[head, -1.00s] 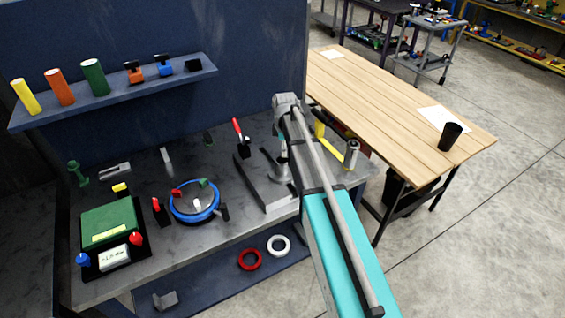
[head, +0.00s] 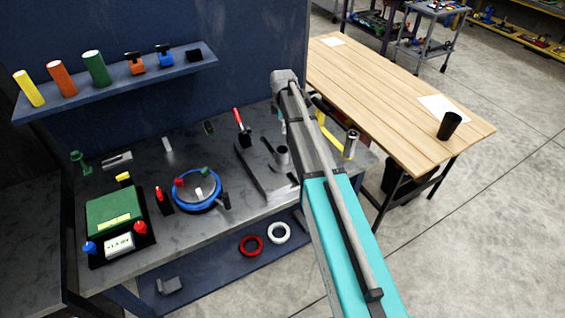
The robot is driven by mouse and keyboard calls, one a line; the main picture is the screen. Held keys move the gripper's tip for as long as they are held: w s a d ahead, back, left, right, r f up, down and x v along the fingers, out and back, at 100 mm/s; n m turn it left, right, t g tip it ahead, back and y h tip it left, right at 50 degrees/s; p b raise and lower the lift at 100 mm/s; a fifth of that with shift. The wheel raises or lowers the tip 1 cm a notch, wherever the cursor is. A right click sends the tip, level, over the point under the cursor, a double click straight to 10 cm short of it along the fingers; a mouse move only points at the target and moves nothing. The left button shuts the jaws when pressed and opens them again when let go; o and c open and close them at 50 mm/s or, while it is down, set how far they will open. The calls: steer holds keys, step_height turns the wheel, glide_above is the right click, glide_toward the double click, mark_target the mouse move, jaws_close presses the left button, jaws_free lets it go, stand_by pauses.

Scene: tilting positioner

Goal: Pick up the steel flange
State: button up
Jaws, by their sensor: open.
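A grey steel piece, which I take to be the steel flange (head: 282,155), stands on the bench near the grey plate. It shows as a short upright cylinder, and its lower right part is hidden by my arm. My gripper (head: 281,163) is mostly hidden behind my own arm. Dark finger-like parts show to the left of the flange and below it on the right. The jaws look open and close around or beside the flange; I cannot tell whether they touch it.
The bench holds a blue-rimmed round fixture (head: 196,190), a green box (head: 113,213) and a red-handled clamp (head: 242,130). A steel cylinder (head: 350,145) stands right of my arm. A shelf (head: 120,88) runs along the back panel. A wooden table (head: 390,95) stands at right.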

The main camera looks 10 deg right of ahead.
steer(key=b, duration=0.8)
glide_toward(282, 150)
steer(key=shift+s+a+f, duration=0.1)
steer(key=shift+s+f, duration=1.05)
steer(key=shift+a+f+b, duration=0.1)
steer(key=shift+f+b, duration=2.25)
steer(key=shift+f, duration=0.25)
steer(key=c, duration=1.2)
